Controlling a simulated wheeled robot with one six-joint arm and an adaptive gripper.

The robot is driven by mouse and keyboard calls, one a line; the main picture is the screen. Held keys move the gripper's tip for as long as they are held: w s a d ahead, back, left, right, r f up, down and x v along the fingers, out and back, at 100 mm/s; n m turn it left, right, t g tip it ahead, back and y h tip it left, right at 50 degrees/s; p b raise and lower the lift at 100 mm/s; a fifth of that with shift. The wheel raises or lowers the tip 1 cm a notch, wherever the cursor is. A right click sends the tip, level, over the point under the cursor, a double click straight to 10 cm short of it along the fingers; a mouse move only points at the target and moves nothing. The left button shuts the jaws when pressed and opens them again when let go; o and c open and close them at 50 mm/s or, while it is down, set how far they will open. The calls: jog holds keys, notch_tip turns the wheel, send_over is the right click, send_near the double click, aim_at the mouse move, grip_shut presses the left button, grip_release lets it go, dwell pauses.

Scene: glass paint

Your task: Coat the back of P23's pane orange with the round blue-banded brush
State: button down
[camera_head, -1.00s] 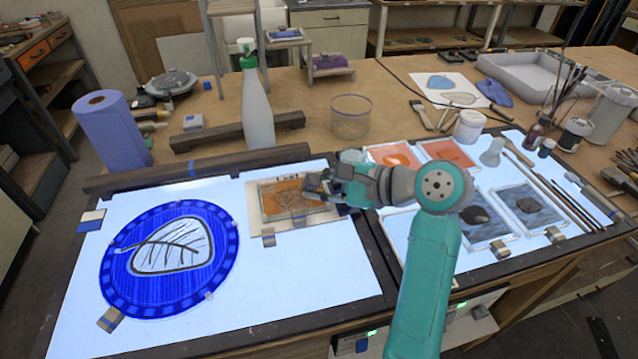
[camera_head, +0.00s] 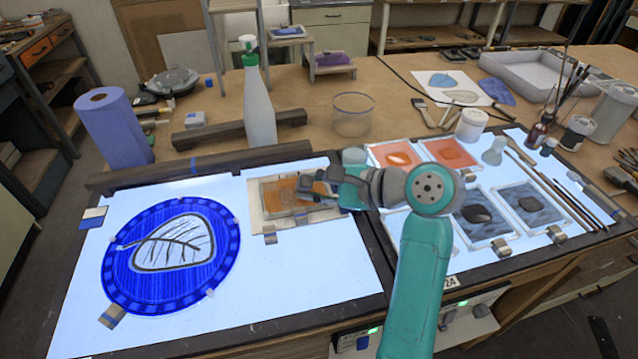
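A small pane with an orange-brown coat (camera_head: 277,196) lies on a pale sheet (camera_head: 258,222) on the left light panel, behind and right of the blue round piece. I cannot read a P23 label on it. My gripper (camera_head: 316,190) is low over the right part of this pane and hides some of it. Its fingers are small and dark here, so their opening is unclear. I cannot make out the round blue-banded brush; whether it is in the gripper is hidden. How evenly the orange covers the pane is too small to tell.
A blue round glass piece with a leaf (camera_head: 172,255) fills the left panel. Orange panes (camera_head: 448,153) and dark grey panes (camera_head: 483,217) lie on the right panel. A spray bottle (camera_head: 258,105), a clear jar (camera_head: 353,115) and a dark wooden bar (camera_head: 240,131) stand behind.

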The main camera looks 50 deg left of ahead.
aim_at(297, 186)
jog(key=shift+s+a+r, duration=0.2)
jog(key=shift+s+a, duration=0.05)
jog(key=shift+s, duration=0.4)
jog(key=shift+s+a+r, duration=0.15)
jog(key=shift+s+a, duration=0.15)
jog(key=shift+s, duration=0.4)
jog(key=shift+s+a+r, duration=0.2)
jog(key=shift+s+a, duration=0.05)
jog(key=shift+s, duration=0.4)
jog(key=a, duration=0.3)
jog(key=s+a, duration=0.1)
jog(key=a, duration=0.1)
jog(key=shift+a, duration=0.35)
jog(key=shift+f, duration=0.15)
jog(key=shift+f, duration=0.15)
jog(key=shift+f, duration=0.25)
jog(key=shift+w, duration=0.15)
